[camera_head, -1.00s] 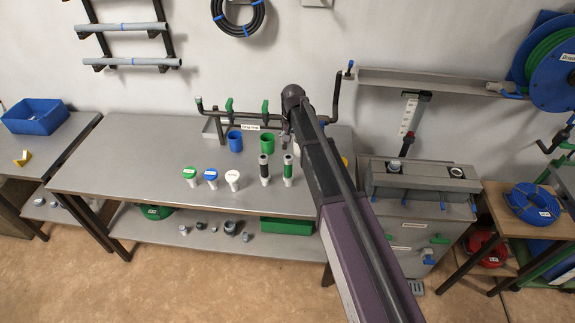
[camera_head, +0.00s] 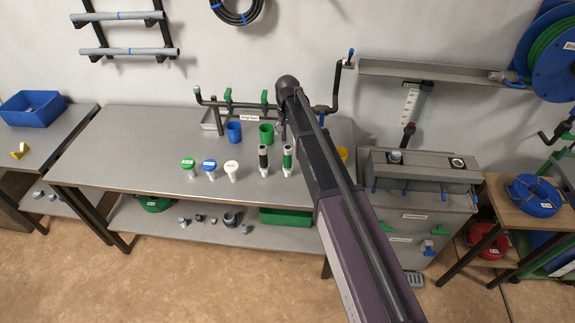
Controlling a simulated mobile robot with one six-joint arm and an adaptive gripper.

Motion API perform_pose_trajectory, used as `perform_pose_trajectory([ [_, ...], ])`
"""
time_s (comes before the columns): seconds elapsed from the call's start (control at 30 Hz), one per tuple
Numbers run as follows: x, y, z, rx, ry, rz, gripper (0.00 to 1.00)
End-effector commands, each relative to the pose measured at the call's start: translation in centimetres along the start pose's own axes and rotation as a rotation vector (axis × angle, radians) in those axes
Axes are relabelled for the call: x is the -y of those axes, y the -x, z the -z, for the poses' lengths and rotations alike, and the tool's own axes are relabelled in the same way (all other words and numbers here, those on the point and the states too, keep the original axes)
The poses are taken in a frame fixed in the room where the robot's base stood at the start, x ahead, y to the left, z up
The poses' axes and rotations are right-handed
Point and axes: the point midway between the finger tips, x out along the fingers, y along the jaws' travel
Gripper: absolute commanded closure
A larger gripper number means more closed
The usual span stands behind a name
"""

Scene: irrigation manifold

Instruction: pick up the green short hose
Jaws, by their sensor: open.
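The green short hose (camera_head: 287,159) appears to be the short upright piece with a green band and pale ends. It stands on the grey workbench (camera_head: 120,150), just left of my arm. A similar black-banded piece (camera_head: 263,159) stands to its left. My gripper (camera_head: 281,131) hangs at the far end of my arm, above and behind the green piece in the picture. It is small and partly hidden by my arm; it looks empty and apart from the hose.
Green, blue and white capped pieces (camera_head: 210,168) stand left of the hoses. Blue (camera_head: 234,132) and green (camera_head: 266,134) cups stand behind, near a pipe manifold (camera_head: 225,104). A grey machine (camera_head: 420,172) stands right of the bench. The bench's left part is clear.

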Motion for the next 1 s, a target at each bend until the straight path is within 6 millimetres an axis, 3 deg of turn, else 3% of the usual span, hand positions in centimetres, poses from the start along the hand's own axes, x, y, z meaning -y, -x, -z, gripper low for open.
perform_pose_trajectory([
  [0.6, 0.1, -5.1, 0.0, 0.0, 0.001, 0.0, 0.13],
  [1.0, 0.1, -6.3, 0.0, 0.0, 0.002, 0.0, 0.13],
])
